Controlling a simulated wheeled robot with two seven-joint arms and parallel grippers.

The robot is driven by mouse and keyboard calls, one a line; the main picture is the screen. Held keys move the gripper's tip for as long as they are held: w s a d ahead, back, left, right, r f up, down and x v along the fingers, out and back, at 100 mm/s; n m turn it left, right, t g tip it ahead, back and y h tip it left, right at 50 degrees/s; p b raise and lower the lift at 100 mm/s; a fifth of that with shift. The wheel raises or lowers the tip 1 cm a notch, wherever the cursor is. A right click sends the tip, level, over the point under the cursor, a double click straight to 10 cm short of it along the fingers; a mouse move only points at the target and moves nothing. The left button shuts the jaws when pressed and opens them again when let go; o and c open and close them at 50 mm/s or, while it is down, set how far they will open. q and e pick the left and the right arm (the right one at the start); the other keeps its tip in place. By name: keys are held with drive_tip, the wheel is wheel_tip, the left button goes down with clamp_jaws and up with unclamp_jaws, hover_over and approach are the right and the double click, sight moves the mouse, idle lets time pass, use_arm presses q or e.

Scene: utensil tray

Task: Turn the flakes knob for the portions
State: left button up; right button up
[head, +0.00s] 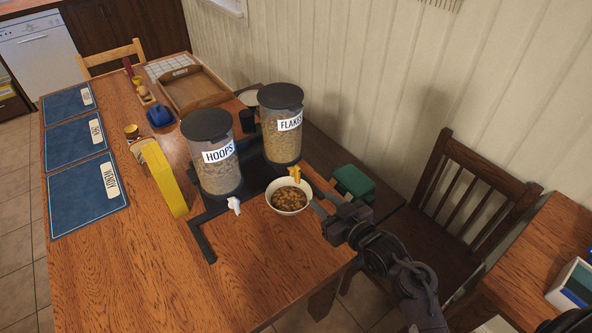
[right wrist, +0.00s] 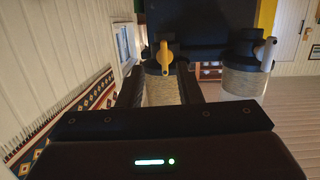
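The flakes dispenser (head: 282,140) is a clear canister with a black lid and a yellow knob (head: 295,174) low on its front. A white bowl (head: 288,209) with brown cereal in it stands below this knob. My right gripper (head: 319,203) is just right of the bowl, a little short of the knob. In the right wrist view my gripper (right wrist: 160,85) has its two dark fingers apart, with the yellow knob (right wrist: 165,58) beyond and between them; I see no contact. My left gripper is not in view.
The hoops dispenser (head: 213,165) with a white knob (head: 234,205) stands to the left on the same black stand (head: 204,240). A yellow box (head: 165,180) is further left. A green-topped object (head: 354,183) and a chair (head: 475,195) are to the right. The front table is clear.

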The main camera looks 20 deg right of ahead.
sight(299, 170)
drive_tip(key=shift+t+y, duration=0.6)
drive_tip(key=shift+t, duration=0.3)
drive_tip(key=w+a+r, duration=0.1)
drive_tip(key=w, duration=0.1)
drive_tip(key=w+a+r+p, duration=0.1)
drive_tip(key=w, duration=0.2)
drive_tip(key=w+a+r, duration=0.1)
drive_tip(key=w, duration=0.2)
drive_tip(key=shift+w+a+p, duration=0.1)
drive_tip(key=shift+p, duration=0.3)
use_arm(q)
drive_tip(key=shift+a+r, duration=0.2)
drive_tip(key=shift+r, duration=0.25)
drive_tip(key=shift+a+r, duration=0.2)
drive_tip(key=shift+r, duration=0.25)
use_arm(e)
clamp_jaws()
